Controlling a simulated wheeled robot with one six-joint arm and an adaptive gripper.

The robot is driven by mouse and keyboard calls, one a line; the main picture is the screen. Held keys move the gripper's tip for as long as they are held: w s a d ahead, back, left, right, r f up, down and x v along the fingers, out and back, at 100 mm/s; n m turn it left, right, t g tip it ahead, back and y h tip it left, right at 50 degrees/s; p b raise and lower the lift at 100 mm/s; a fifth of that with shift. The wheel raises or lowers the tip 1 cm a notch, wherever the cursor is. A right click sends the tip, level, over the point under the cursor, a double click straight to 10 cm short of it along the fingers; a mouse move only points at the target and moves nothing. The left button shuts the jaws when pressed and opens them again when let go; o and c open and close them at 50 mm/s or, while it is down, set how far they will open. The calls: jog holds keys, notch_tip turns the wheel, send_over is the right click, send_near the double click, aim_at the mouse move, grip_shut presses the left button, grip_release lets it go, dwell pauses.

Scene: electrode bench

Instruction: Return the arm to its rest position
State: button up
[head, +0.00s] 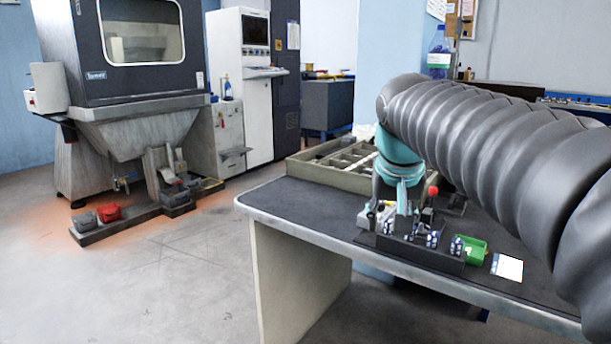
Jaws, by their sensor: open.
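My arm in its dark ribbed sleeve reaches from the right edge across the bench (300,215). Its teal wrist bends down over the bench, behind a dark rack (412,252) with several small shiny pieces. My gripper (401,207) is at the lower end of the wrist, low above the bench among small fixtures. It is open. Its fingertips are small and partly hidden, and I see nothing held in it.
A divided tray (325,170) stands behind. A red knob (432,190) is close to the wrist. The bench's left front is clear. A large machine (140,90) stands at left, beyond open floor.

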jog(key=s+d+f+n+t+y, duration=0.1)
jog(key=s+f, duration=1.6)
jog(key=s, duration=0.2)
jog(key=shift+n, duration=0.3)
dwell(0.4)
